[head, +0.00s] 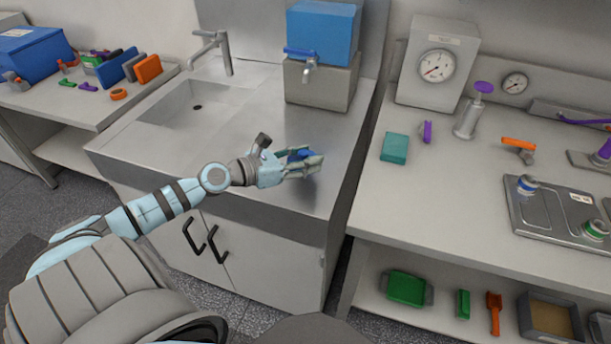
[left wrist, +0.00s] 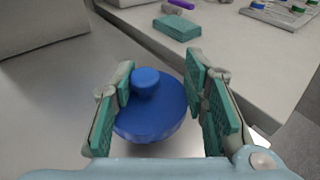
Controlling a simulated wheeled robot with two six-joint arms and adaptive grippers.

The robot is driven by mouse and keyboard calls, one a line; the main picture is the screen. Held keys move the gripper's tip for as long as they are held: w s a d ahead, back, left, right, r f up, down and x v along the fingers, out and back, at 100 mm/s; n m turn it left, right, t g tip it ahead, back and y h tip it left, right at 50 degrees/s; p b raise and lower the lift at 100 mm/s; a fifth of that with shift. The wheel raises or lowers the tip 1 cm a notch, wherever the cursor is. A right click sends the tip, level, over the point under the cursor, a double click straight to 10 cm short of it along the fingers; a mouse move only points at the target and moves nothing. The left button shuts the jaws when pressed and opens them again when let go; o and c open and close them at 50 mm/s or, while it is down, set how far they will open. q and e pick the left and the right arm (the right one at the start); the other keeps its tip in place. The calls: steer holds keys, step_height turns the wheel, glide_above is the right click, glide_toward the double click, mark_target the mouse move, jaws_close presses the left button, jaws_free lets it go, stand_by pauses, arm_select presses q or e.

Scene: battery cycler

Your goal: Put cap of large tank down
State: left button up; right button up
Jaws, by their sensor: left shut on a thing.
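The cap (left wrist: 150,105) is a round blue lid with a small knob. My left gripper (left wrist: 165,95) has its green-padded fingers on either side of it and is shut on it. In the head view, my left gripper (head: 305,162) is over the front right part of the steel sink counter (head: 225,160), with a bit of the blue cap (head: 299,155) showing between the fingers. I cannot tell whether the cap touches the counter. The large tank (head: 322,32) is a blue box on a grey block, with a tap, at the back of the counter. My right gripper is not in view.
A sink basin (head: 190,105) with a faucet (head: 222,50) lies left of the gripper. To the right, beyond a gap, a bench (head: 365,205) holds a teal block (head: 395,148), a gauge box (head: 438,65) and a grey panel (head: 545,210). The counter around the gripper is clear.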

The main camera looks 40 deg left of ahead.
mark_target(305, 181)
arm_select(q)
step_height(305, 181, down, 4)
steer(key=b, duration=0.2)
steer(key=shift+s+f+b, duration=0.1)
steer(key=shift+f+b, duration=0.05)
steer(key=shift+b, duration=0.15)
steer(key=shift+d+f+b, duration=0.1)
steer(key=shift+f+b, duration=0.3)
steer(key=shift+f, duration=0.05)
steer(key=o, duration=0.8)
steer(key=shift+s+f, duration=0.1)
steer(key=shift+o, duration=0.2)
